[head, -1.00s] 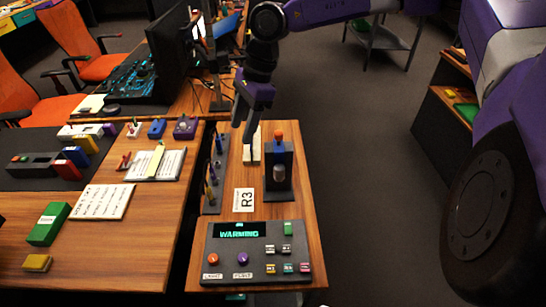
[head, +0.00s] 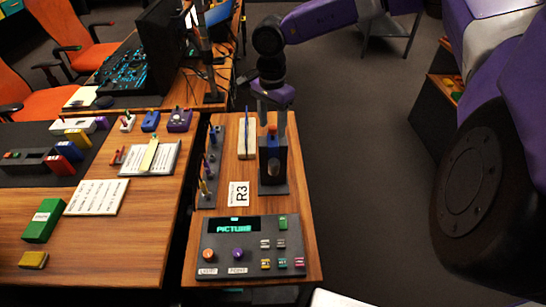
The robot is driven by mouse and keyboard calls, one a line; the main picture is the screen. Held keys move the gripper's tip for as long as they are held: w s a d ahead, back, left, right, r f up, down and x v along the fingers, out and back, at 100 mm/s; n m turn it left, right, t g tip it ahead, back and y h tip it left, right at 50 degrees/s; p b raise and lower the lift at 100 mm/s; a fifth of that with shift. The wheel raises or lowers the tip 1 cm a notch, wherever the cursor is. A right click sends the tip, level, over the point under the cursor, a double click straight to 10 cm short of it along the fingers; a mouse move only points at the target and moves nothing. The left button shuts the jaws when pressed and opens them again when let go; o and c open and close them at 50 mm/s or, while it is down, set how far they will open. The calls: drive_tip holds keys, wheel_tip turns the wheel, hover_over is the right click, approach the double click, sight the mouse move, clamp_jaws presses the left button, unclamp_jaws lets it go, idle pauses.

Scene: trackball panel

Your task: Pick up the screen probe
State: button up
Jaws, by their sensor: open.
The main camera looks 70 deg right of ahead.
sight(273, 154)
drive_tip(key=shift+f, duration=1.35)
clamp_jaws()
drive_tip(key=shift+r, duration=0.1)
